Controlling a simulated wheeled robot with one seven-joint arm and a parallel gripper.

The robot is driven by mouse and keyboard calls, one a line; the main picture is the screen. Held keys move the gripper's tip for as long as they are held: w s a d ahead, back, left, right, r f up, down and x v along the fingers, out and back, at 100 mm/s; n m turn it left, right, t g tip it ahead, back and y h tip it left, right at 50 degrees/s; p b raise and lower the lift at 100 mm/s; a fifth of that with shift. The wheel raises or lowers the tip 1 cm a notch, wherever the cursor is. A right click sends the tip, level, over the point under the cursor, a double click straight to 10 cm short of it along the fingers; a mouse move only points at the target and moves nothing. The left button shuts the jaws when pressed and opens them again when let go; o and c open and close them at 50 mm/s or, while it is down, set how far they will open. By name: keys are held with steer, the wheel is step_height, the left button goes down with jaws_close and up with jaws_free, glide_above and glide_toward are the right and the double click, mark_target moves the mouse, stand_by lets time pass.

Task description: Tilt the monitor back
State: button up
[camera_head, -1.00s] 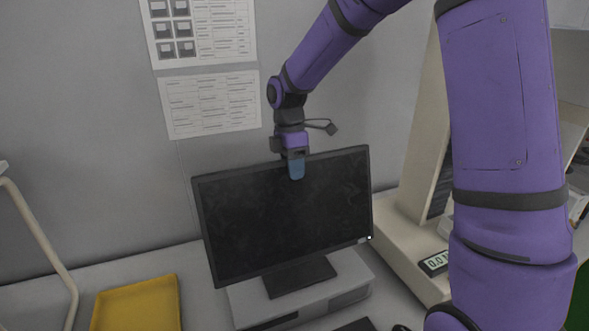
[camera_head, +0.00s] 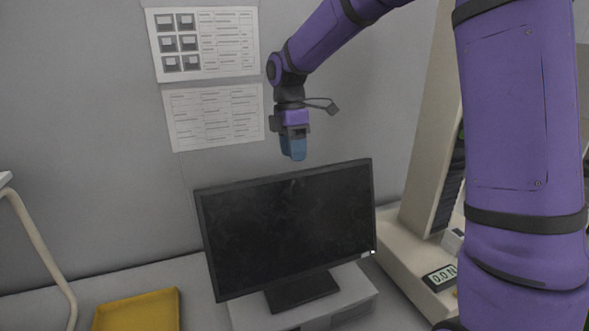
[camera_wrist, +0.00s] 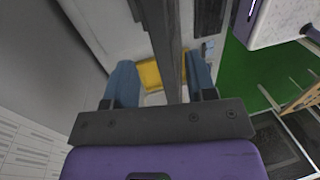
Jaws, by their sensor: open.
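The black monitor (camera_head: 285,225) stands on its dark stand (camera_head: 300,290) on a grey box, its screen facing my head camera. My gripper (camera_head: 293,155) is open with blue fingers pointing down, just above the middle of the monitor's top edge. A small gap shows between the fingertips and the edge in the head view. In the wrist view, the monitor's dark top edge (camera_wrist: 165,40) runs between the two spread fingers (camera_wrist: 160,75). The monitor's back is hidden in the head view.
A grey wall with printed sheets (camera_head: 215,115) is behind the monitor. A yellow tray (camera_head: 138,312) lies at front left. A beige test machine with a digital readout (camera_head: 440,277) stands at right, partly behind my arm. The air above the monitor's left half is clear.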

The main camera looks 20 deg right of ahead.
steer(key=shift+w+r, duration=0.15)
steer(key=shift+r, duration=0.55)
steer(key=shift+w+r, duration=0.15)
steer(key=shift+r, duration=0.55)
steer(key=shift+s+r, duration=0.1)
steer(key=s+d+r+m+t, duration=0.1)
steer(key=s+d+m+t, duration=0.1)
steer(key=s+m, duration=0.4)
steer(key=s+d+r+m+t, duration=0.2)
steer(key=s+m, duration=0.4)
steer(key=s, duration=0.8)
steer(key=s+d+r+m+t, duration=0.1)
steer(key=s+r+m+t, duration=0.1)
steer(key=s+m, duration=0.4)
steer(key=s+t, duration=0.1)
steer(key=s, duration=0.3)
steer(key=shift+d+t, duration=0.3)
steer(key=shift+d, duration=0.1)
